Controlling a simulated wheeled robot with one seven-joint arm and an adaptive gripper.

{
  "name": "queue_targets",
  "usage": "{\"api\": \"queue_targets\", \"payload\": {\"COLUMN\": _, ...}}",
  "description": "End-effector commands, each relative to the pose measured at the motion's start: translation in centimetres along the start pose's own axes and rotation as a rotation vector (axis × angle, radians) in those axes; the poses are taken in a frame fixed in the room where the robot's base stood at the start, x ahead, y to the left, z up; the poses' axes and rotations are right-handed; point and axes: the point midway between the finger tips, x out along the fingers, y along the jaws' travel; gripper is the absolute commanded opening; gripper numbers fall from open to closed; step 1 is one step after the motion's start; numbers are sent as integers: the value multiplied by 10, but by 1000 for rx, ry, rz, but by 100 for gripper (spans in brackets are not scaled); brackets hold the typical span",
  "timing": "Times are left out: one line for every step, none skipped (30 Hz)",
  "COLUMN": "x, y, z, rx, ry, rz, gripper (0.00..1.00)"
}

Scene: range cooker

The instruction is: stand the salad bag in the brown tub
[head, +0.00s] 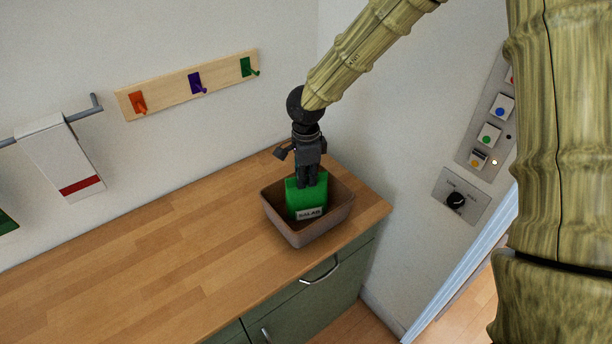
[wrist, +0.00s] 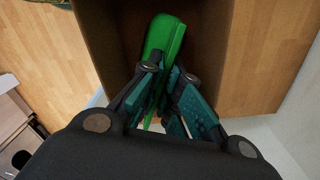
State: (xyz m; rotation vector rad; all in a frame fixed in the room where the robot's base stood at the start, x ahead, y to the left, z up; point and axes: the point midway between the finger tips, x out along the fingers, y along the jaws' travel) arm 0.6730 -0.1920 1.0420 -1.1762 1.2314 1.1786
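The green salad bag (head: 306,201), with a white label reading SALAD, is upright inside the brown tub (head: 299,234) on the wooden counter. The tub's wall (wrist: 106,47) also shows around the bag in the wrist view. My gripper (head: 307,182) points down over the tub at the bag's top edge. In the wrist view the fingers (wrist: 162,105) lie on both sides of the green bag (wrist: 166,42) and appear closed on it. The bag's bottom is hidden by the tub's front wall, so I cannot tell whether it touches the tub floor.
The wooden counter (head: 150,255) is clear to the left of the tub. A hook rail (head: 180,88) and a hanging towel (head: 62,160) are on the back wall. A switch panel (head: 487,135) and a knob (head: 456,201) are on the right wall.

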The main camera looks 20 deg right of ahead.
Motion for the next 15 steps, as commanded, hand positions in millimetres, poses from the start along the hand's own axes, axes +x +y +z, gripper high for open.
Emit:
{"api": "queue_targets", "payload": {"x": 1, "y": 0, "z": 0, "rx": 1, "ry": 0, "rz": 0, "gripper": 0}}
{"api": "queue_targets", "payload": {"x": 1, "y": 0, "z": 0, "rx": 1, "ry": 0, "rz": 0, "gripper": 0}}
{"api": "queue_targets", "payload": {"x": 1, "y": 0, "z": 0, "rx": 1, "ry": 0, "rz": 0, "gripper": 0}}
{"api": "queue_targets", "payload": {"x": 1, "y": 0, "z": -1, "rx": 1, "ry": 0, "rz": 0, "gripper": 0}}
{"api": "queue_targets", "payload": {"x": 1, "y": 0, "z": -1, "rx": 1, "ry": 0, "rz": 0, "gripper": 0}}
{"api": "queue_targets", "payload": {"x": 1, "y": 0, "z": -1, "rx": 1, "ry": 0, "rz": 0, "gripper": 0}}
{"api": "queue_targets", "payload": {"x": 1, "y": 0, "z": -1, "rx": 1, "ry": 0, "rz": 0, "gripper": 0}}
{"api": "queue_targets", "payload": {"x": 1, "y": 0, "z": -1, "rx": 1, "ry": 0, "rz": 0, "gripper": 0}}
{"api": "queue_targets", "payload": {"x": 2, "y": 0, "z": 0, "rx": 1, "ry": 0, "rz": 0, "gripper": 0}}
{"api": "queue_targets", "payload": {"x": 3, "y": 0, "z": 0, "rx": 0, "ry": 0, "rz": 0, "gripper": 0}}
{"api": "queue_targets", "payload": {"x": 3, "y": 0, "z": 0, "rx": 0, "ry": 0, "rz": 0, "gripper": 0}}
{"api": "queue_targets", "payload": {"x": 4, "y": 0, "z": 0, "rx": 0, "ry": 0, "rz": 1, "gripper": 0}}
{"api": "queue_targets", "payload": {"x": 4, "y": 0, "z": 0, "rx": 0, "ry": 0, "rz": 0, "gripper": 10}}
{"api": "queue_targets", "payload": {"x": 4, "y": 0, "z": 0, "rx": 0, "ry": 0, "rz": 0, "gripper": 16}}
{"api": "queue_targets", "payload": {"x": 4, "y": 0, "z": -1, "rx": 0, "ry": 0, "rz": 0, "gripper": 23}}
